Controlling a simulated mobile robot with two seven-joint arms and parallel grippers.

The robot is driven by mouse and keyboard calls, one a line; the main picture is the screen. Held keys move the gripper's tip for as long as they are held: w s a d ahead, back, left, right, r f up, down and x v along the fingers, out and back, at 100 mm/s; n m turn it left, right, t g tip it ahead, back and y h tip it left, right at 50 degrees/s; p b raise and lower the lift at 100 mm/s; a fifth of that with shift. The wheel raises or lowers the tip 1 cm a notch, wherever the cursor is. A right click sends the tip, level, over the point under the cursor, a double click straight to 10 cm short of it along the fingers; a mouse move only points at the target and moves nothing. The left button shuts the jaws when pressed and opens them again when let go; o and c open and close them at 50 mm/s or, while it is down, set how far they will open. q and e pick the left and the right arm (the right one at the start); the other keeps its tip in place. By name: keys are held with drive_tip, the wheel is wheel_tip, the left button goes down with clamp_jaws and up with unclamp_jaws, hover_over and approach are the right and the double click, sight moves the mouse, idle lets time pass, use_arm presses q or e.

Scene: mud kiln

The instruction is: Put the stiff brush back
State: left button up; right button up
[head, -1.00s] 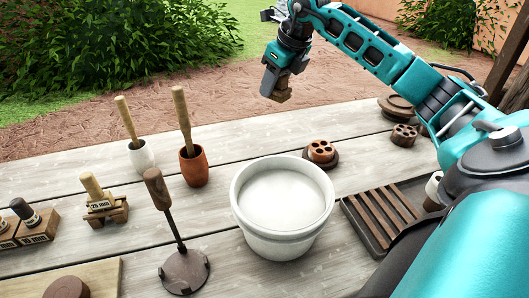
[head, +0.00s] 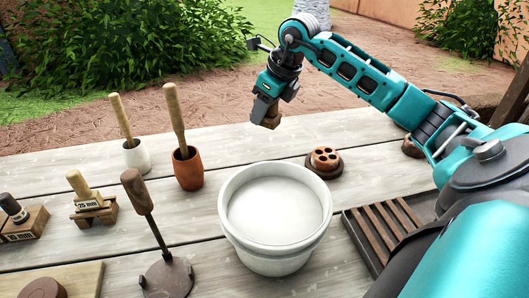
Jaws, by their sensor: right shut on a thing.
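My right gripper (head: 265,108) is shut on a small brown block-shaped thing (head: 268,118), which may be the stiff brush. No bristles can be made out at this size. The gripper points down and holds the thing in the air, in the picture above the table's far edge, behind the white bucket and right of the terracotta cup. No other thing in view shows clearly as a brush. My left gripper is not in view.
A white bucket (head: 232,229) stands mid-table. Left of it are a terracotta cup (head: 188,172) and a white cup (head: 137,158) holding wooden handles, a 25 mm stamp on a stand (head: 97,214), and an upright-handled tool (head: 167,278). A slatted tray (head: 362,241) and perforated brown piece (head: 324,159) are right.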

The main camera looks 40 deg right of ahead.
sight(278, 124)
wheel_tip(278, 124, down, 11)
drive_tip(key=shift+f+b, duration=0.2)
drive_tip(key=shift+b, duration=0.35)
drive_tip(key=shift+f, duration=0.15)
drive_tip(key=o, duration=0.9)
drive_tip(key=shift+o, duration=0.2)
drive_tip(key=shift+r, duration=0.3)
drive_tip(key=p+v, duration=0.1)
drive_tip(key=v, duration=1)
drive_tip(key=shift+s+r, duration=0.3)
drive_tip(key=shift+d, duration=0.1)
